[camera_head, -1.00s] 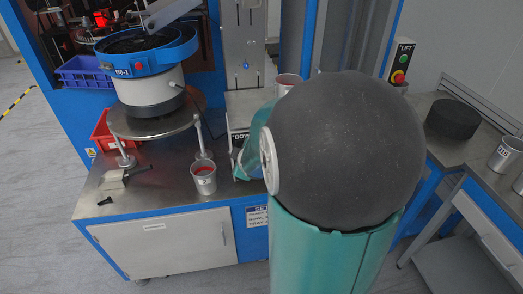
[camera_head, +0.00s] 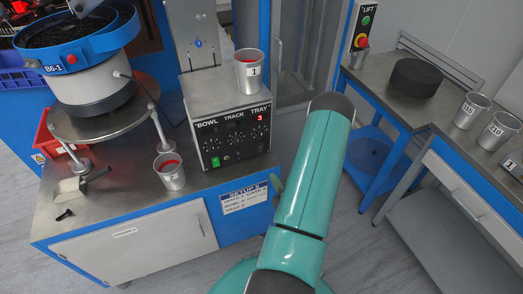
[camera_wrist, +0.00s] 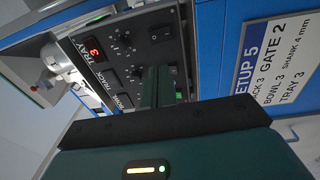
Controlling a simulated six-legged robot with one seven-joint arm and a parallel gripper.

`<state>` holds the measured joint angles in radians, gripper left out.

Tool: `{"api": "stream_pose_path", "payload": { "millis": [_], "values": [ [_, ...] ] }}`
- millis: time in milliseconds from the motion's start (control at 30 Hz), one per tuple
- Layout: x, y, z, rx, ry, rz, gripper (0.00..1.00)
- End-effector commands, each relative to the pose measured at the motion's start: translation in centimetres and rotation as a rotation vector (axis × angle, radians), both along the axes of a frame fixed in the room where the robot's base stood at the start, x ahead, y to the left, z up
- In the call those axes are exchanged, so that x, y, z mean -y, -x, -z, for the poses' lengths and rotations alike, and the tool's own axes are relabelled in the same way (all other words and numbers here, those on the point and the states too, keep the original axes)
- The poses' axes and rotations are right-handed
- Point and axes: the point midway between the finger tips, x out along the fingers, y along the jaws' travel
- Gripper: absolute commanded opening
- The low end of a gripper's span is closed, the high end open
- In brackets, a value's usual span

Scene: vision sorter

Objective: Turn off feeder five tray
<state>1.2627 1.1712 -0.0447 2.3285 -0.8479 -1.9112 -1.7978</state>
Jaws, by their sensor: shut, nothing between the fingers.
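The feeder control box (camera_head: 228,120) stands on the metal bench, its front marked BOWL, TRACK and TRAY. The TRAY display shows a red 3 (camera_head: 261,118); it also shows in the wrist view (camera_wrist: 93,48). A green-lit switch (camera_head: 214,162) is below BOWL. In the wrist view the panel is turned sideways, and a dark rocker switch (camera_wrist: 162,35) lies in line with the TRAY display. My gripper (camera_wrist: 158,85) is shut and empty, in front of the panel, hiding part of it. Contact cannot be told.
A setup sign (camera_head: 244,198) is on the bench front. Cup 1 (camera_head: 249,75) stands on the box; a cup with red contents (camera_head: 169,172) is left of it. The bowl feeder B6-1 (camera_head: 85,75) is farther left. A side bench (camera_head: 437,100) with several cups is at right.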

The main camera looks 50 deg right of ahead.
Motion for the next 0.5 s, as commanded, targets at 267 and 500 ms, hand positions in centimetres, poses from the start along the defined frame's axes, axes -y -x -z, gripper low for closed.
{"api": "stream_pose_path", "payload": {
  "millis": [267, 500],
  "values": [
    [-0.6, 2.6, 0.5, 0.046, 0.04, 0.05, 0.0],
    [-0.7, 2.6, 0.5, 0.045, 0.038, 0.049, 0.0]
  ]
}}
